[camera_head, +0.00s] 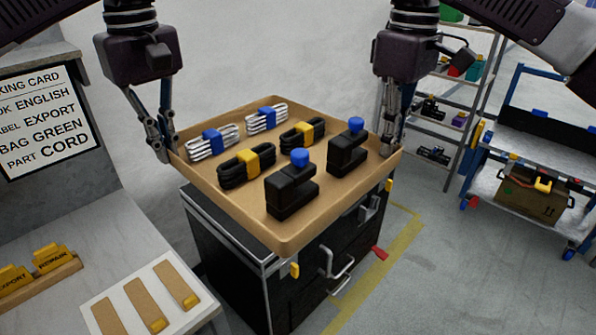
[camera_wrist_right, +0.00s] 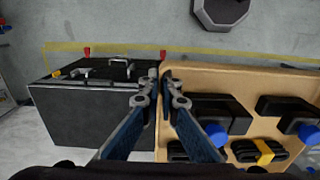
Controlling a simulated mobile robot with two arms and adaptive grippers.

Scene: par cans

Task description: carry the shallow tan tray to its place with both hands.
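The shallow tan tray (camera_head: 240,217) is level in the head view, with its low rim all round. It holds two white cord bundles with blue bands (camera_head: 213,141), two black cord bundles with yellow bands (camera_head: 246,166) and two black blocks with blue knobs (camera_head: 291,190). My left gripper (camera_head: 164,150) is closed at the tray's left rim. My right gripper (camera_head: 389,142) is at the right rim; the right wrist view shows its fingers (camera_wrist_right: 164,84) together on the tray's wall (camera_wrist_right: 185,70). The fingertips' inner faces are hidden.
A black cabinet (camera_head: 232,262) with a metal-edged top stands below and partly behind the tray; I cannot tell whether they touch. A pale counter (camera_head: 125,250) with a card board is at left. Shelves (camera_head: 449,135) and a blue cart (camera_head: 515,150) stand at right. Grey floor lies between.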

